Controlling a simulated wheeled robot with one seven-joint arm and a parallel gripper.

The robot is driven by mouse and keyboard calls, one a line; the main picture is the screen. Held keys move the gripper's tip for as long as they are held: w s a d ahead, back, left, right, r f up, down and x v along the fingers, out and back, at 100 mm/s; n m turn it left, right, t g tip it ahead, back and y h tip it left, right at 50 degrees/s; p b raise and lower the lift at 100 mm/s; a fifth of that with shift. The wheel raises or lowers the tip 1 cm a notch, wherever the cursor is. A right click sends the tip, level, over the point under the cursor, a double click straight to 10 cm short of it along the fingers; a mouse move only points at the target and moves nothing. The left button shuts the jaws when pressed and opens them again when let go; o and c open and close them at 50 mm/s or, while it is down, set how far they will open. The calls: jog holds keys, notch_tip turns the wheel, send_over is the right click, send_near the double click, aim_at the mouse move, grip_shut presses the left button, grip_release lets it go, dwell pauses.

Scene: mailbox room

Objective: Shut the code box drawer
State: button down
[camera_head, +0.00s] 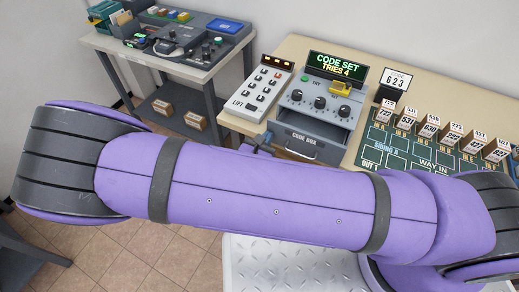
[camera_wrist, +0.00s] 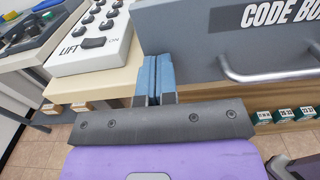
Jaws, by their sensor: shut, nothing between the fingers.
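The grey code box (camera_head: 314,97) stands on the table, with a screen reading "CODE SET, TRIES 4". Its drawer (camera_head: 306,146) appears pulled out toward me, with a dark inside showing behind its front. In the wrist view, the drawer front (camera_wrist: 210,42) is large, with a "CODE BOX" label and a metal bar handle (camera_wrist: 270,73). My gripper (camera_wrist: 153,70) is shut and empty, its blue fingertips at the lower left corner of the drawer front, left of the handle. I cannot tell whether they touch it. In the head view, my arm hides most of my gripper (camera_head: 262,141).
A white LIFT keypad (camera_head: 263,87) stands left of the code box. A green board (camera_head: 400,140) with several small numbered boxes lies to the right. A side table (camera_head: 160,60) with equipment stands at the back left. Tiled floor shows between the tables.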

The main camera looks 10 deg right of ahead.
jog(key=x, duration=0.6)
jog(key=shift+w+d, duration=0.15)
jog(key=shift+w, duration=0.05)
jog(key=shift+w+d+r, duration=0.1)
jog(key=shift+w, duration=0.05)
